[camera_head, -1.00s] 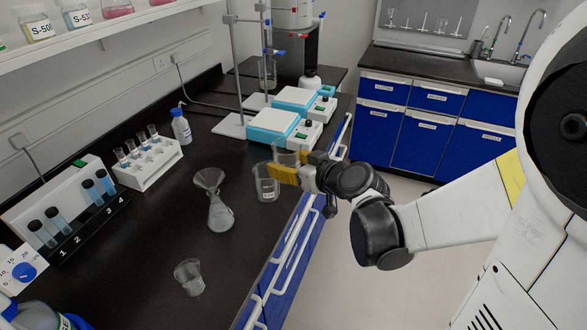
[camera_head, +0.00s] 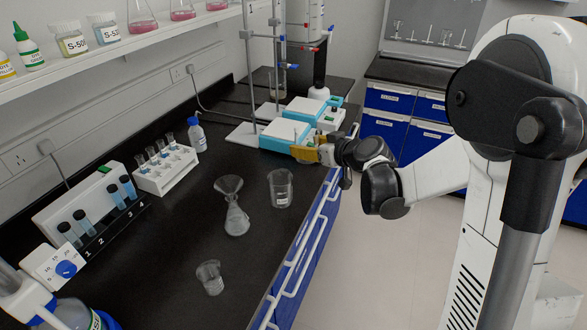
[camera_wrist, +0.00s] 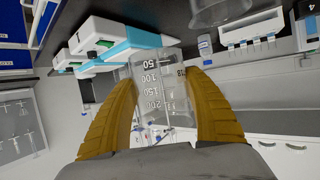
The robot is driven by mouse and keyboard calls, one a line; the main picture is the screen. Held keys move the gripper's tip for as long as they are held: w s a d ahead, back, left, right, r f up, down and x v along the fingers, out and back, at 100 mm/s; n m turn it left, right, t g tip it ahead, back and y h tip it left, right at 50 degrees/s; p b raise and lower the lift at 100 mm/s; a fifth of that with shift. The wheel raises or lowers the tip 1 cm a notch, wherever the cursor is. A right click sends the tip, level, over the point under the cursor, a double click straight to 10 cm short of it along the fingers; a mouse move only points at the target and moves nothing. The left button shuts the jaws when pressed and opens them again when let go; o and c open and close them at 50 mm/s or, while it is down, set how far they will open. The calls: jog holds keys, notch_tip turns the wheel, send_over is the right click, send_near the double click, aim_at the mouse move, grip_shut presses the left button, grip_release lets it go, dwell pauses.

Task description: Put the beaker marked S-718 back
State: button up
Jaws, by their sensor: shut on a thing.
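My gripper (camera_head: 303,152) is shut on a clear graduated beaker (camera_wrist: 160,88) beside the front hotplate. In the wrist view, the yellow fingers stand on both sides of the beaker, and its marks 50 to 200 show. No S-718 label can be read on it. Another clear beaker (camera_head: 281,190) stands upright on the black bench, nearer than my gripper. It has a small white label, too small to read. In the head view the held beaker is hard to make out against the hotplate.
Two white-and-turquoise hotplates (camera_head: 278,136) with stands are at the back. A flask with funnel (camera_head: 236,218), a small beaker (camera_head: 210,278), a tube rack (camera_head: 168,172) and a reagent bottle (camera_head: 197,138) stand on the bench. A shelf (camera_head: 150,38) runs above at left.

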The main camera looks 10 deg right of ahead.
jog(key=w+d+p, duration=0.1)
jog(key=w, duration=0.5)
jog(key=w+d+f+n+y+p, duration=0.1)
jog(key=w+p, duration=0.1)
jog(key=w, duration=0.5)
jog(key=w+d+g+y+p, duration=0.1)
jog(key=w+p, duration=0.1)
jog(key=w, duration=0.4)
jog(key=shift+w+d+f+n, duration=0.1)
jog(key=shift+w+f+n, duration=0.15)
jog(key=shift+n, duration=0.15)
jog(key=s+a+f+b, duration=0.1)
jog(key=s+f, duration=0.1)
jog(key=s, duration=0.1)
jog(key=s+a+f+b, duration=0.1)
jog(key=s+a+f, duration=0.1)
jog(key=s, duration=0.2)
jog(key=s+a+f+b, duration=0.1)
jog(key=s+a+f, duration=0.1)
jog(key=s+f, duration=0.1)
jog(key=shift+s+b, duration=0.15)
jog(key=shift+b, duration=0.2)
jog(key=shift+f+b, duration=0.9)
jog(key=shift+f, duration=1.1)
jog(key=shift+f, duration=0.15)
jog(key=o, duration=1.4)
jog(key=shift+c, duration=0.2)
